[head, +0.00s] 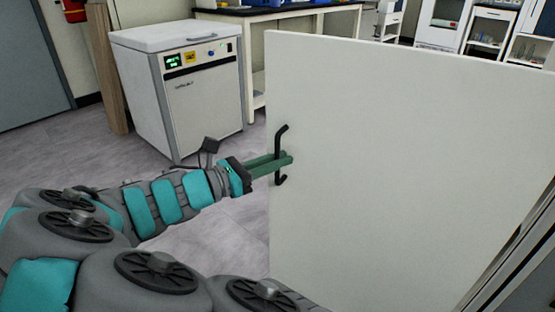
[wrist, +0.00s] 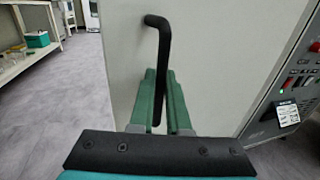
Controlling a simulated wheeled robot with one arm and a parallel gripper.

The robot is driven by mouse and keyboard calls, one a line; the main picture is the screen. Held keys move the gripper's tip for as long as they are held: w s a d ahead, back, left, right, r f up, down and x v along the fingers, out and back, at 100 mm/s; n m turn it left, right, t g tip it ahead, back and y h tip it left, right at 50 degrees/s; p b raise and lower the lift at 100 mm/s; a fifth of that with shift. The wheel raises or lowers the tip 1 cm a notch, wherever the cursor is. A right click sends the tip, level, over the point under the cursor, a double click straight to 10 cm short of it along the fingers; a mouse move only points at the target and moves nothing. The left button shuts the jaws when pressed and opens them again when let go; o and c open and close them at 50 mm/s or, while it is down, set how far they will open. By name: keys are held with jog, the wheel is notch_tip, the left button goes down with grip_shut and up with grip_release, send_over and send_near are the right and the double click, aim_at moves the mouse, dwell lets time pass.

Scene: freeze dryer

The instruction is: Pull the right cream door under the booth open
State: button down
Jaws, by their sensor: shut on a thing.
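The cream door (head: 400,170) fills the right of the head view and stands swung out into the room. Its black bar handle (head: 280,135) is upright near the door's left edge. My gripper (head: 284,161), with green fingers, is shut on the handle at its lower half. In the wrist view the fingers (wrist: 162,100) lie on both sides of the handle (wrist: 160,40), with the door face (wrist: 220,60) behind. The booth above the door is not clearly seen.
A white freeze dryer cabinet (head: 200,105) stands on the floor left of the door. A bench (head: 245,35) is behind it. A control panel (wrist: 290,100) shows at right in the wrist view.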

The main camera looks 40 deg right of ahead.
jog(key=c, duration=0.9)
grip_release()
jog(key=shift+w+a+p, duration=0.2)
jog(key=shift+a+p, duration=0.1)
jog(key=shift+a, duration=3.6)
